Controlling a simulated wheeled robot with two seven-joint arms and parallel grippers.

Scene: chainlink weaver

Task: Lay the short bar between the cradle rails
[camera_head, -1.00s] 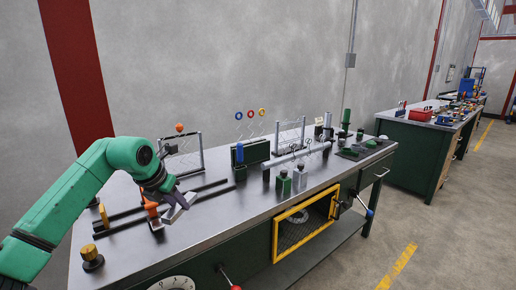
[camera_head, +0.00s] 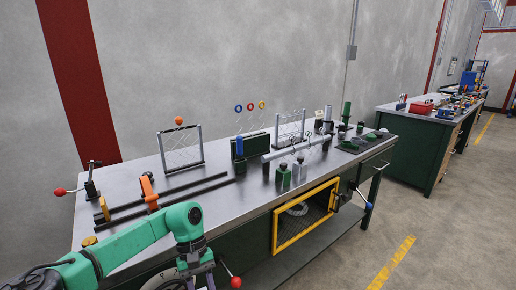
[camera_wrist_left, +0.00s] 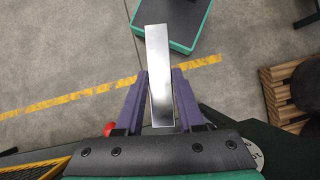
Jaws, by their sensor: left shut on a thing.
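A short silver bar (camera_wrist_left: 159,75) is held between the purple fingers of my left gripper (camera_wrist_left: 160,100), which is shut on it. In the head view my left gripper (camera_head: 196,268) hangs at the bottom, in front of the bench's near edge and away from the rails. The bar is hard to make out there. Two long dark rails lie side by side on the bench, a rear rail (camera_head: 205,181) and a front rail (camera_head: 192,192). An orange upright piece (camera_head: 148,188) stands at them toward the left. My right gripper is not in view.
A wire stand with an orange ball (camera_head: 179,120) is behind the rails. A blue-topped block (camera_head: 239,147), green bottle (camera_head: 283,176) and silver tube (camera_head: 297,148) are to the right. A red-knobbed lever (camera_head: 60,191) stands at the left end. Wooden slats (camera_wrist_left: 285,95) show in the wrist view.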

